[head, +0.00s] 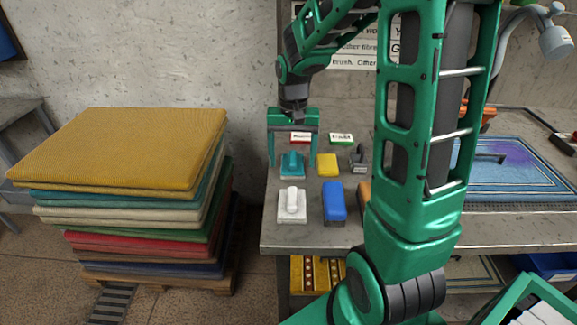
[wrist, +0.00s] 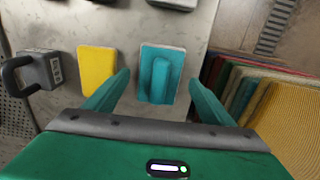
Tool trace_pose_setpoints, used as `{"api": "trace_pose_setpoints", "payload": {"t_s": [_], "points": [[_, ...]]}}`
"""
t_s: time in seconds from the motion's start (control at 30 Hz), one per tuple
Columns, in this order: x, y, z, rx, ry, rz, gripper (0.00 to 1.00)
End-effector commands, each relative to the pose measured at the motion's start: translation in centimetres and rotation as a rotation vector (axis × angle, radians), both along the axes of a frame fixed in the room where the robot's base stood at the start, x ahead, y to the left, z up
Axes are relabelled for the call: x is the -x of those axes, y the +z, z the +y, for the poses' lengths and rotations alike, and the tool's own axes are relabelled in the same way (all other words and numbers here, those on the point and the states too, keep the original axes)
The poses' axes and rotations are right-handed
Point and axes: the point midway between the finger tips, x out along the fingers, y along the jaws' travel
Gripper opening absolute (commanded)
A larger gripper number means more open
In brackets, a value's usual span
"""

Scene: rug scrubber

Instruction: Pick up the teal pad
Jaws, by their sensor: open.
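The teal pad (head: 291,166) lies on the left part of the metal bench, with a raised teal grip along its top. In the wrist view the teal pad (wrist: 160,73) sits between my two fingers, just ahead of them. My gripper (head: 293,163) is open and points down over the pad, one finger to each side. It holds nothing. The wrist view shows both fingers of my gripper (wrist: 160,100) spread wider than the pad. I cannot tell the exact height of the fingertips above the bench.
A yellow pad (head: 327,164) lies close on the right. A white pad (head: 292,204) and a blue block (head: 334,202) lie nearer the front edge. A dark handled tool (wrist: 42,70) stands beyond the yellow one. A tall stack of folded rugs (head: 120,150) stands left of the bench.

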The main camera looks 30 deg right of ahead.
Motion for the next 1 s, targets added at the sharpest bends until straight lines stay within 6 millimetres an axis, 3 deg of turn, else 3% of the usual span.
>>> {"api": "trace_pose_setpoints", "payload": {"t_s": [0.03,0.2,0.23,0.67,0.93,1.0], "points": [[0.0,0.0,0.0,0.0,0.0,0.0,0.74],[0.0,0.0,0.0,0.0,0.0,0.0,0.34],[0.0,0.0,0.0,0.0,0.0,0.0,0.32],[-0.1,0.7,0.0,0.0,0.0,-0.002,0.31],[-0.1,4.3,0.0,0.001,0.0,-0.005,0.31],[0.8,4.9,0.8,0.001,0.002,-0.004,0.31]]}}
